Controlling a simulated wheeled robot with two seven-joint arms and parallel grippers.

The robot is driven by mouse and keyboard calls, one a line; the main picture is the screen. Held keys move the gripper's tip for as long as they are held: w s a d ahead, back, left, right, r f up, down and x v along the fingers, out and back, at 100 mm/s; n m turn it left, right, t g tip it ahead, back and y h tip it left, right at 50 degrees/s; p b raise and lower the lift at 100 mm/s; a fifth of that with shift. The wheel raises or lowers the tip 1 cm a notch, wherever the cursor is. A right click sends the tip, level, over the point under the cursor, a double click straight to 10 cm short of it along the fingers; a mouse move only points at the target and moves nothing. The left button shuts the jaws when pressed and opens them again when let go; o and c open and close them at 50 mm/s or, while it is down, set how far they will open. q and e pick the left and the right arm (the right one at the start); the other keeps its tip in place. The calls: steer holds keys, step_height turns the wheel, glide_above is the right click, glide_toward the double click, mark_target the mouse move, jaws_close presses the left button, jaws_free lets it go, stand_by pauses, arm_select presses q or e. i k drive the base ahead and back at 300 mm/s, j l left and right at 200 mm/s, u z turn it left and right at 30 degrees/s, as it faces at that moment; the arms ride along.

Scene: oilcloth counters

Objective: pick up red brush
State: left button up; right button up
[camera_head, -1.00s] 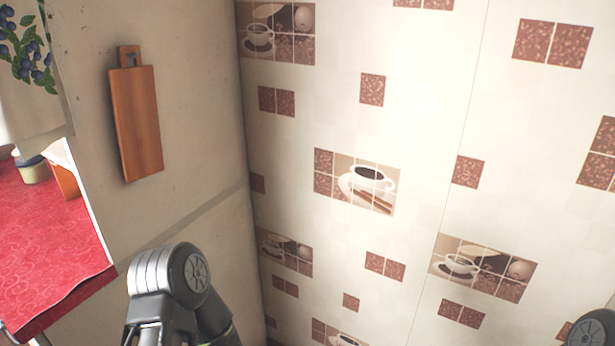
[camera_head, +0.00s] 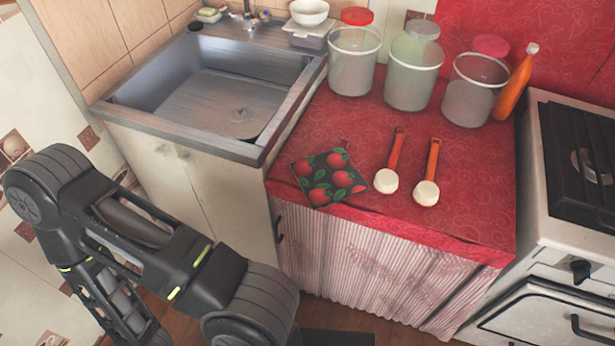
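Two brushes with whitish heads lie side by side on the red oilcloth counter (camera_head: 470,205). The left one, the red brush (camera_head: 395,150), has a red handle pointing away from me. The right one, an orange-handled brush (camera_head: 432,160), lies close beside it without touching. My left arm comes in from the left and folds down past the bottom edge, well short of the brushes. Its gripper is out of the picture. My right arm and gripper do not show.
A strawberry-patterned pot holder (camera_head: 328,178) lies left of the brushes. Several clear jars, including a middle one (camera_head: 413,72), and an orange bottle (camera_head: 515,85) stand behind. A sink (camera_head: 215,85) is at left, a stove (camera_head: 570,190) at right. The counter's front right is clear.

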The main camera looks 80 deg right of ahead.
mark_target(386, 182)
steer(key=z, duration=3.35)
steer(key=i+z, duration=0.2)
